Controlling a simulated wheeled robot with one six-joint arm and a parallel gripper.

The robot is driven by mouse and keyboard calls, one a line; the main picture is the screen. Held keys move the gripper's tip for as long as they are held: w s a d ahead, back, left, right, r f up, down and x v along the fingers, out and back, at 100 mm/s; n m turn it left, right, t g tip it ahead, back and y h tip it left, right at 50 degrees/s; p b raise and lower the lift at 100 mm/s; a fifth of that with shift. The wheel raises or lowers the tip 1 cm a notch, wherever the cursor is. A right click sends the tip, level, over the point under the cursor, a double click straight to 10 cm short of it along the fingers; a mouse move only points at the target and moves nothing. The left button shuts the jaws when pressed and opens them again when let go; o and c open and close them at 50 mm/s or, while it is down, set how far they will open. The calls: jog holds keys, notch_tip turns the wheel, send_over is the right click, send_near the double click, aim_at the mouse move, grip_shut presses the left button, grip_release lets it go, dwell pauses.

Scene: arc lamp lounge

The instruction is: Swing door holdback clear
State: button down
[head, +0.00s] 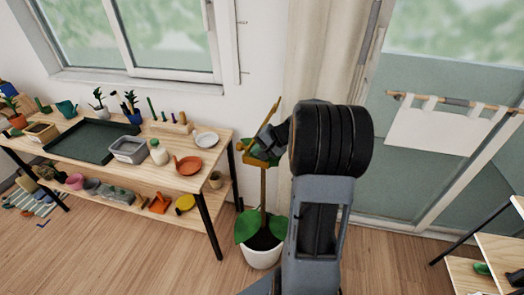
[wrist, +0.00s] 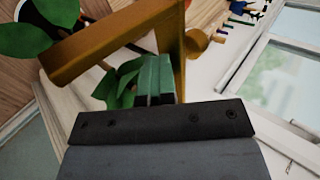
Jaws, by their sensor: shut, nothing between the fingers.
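The ochre-yellow holdback (head: 273,116) shows in the head view beside the curtain, as a slanted bar with a lower piece near my gripper. In the wrist view the holdback (wrist: 110,43) is a thick bar across the upper left, meeting an upright part at the upper middle. My gripper (head: 262,142) is shut and empty, close against the holdback. In the wrist view its fingertips (wrist: 155,72) lie in the angle between the bar and the upright part. I cannot tell whether they touch. My arm hides part of the glass door (head: 440,75).
A potted plant (head: 262,255) stands on the floor below my gripper. A wooden bench (head: 195,182) with pots, a tray and tools is at the left. A curtain (head: 320,50) hangs behind my arm. A shelf unit (head: 500,255) stands at lower right. Floor between is clear.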

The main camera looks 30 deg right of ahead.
jog(key=s+f+b+v, duration=0.1)
jog(key=f+b+v, duration=0.1)
jog(key=v, duration=1.1)
jog(key=shift+s+d, duration=0.35)
jog(key=shift+s, duration=0.05)
